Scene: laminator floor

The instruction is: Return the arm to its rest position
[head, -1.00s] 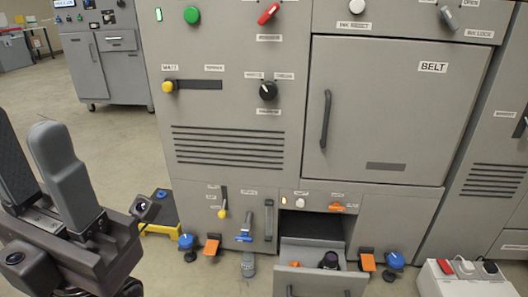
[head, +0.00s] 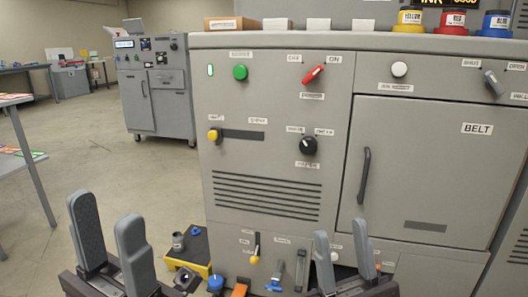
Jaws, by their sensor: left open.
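My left gripper (head: 108,212) is at the bottom left, its two grey fingers pointing up and standing apart with nothing between them. My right gripper (head: 342,236) is at the bottom, right of the middle, in front of the lower part of the grey machine (head: 265,190). Its two fingers also point up with a clear gap and hold nothing. The lower arm parts of both are cut off by the bottom edge. The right gripper hides part of the machine's lower front.
The machine carries a green button (head: 240,72), a red switch (head: 313,74), a black knob (head: 308,145) and a BELT door (head: 437,165). Ink pots (head: 453,20) stand on top. Open floor lies to the left.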

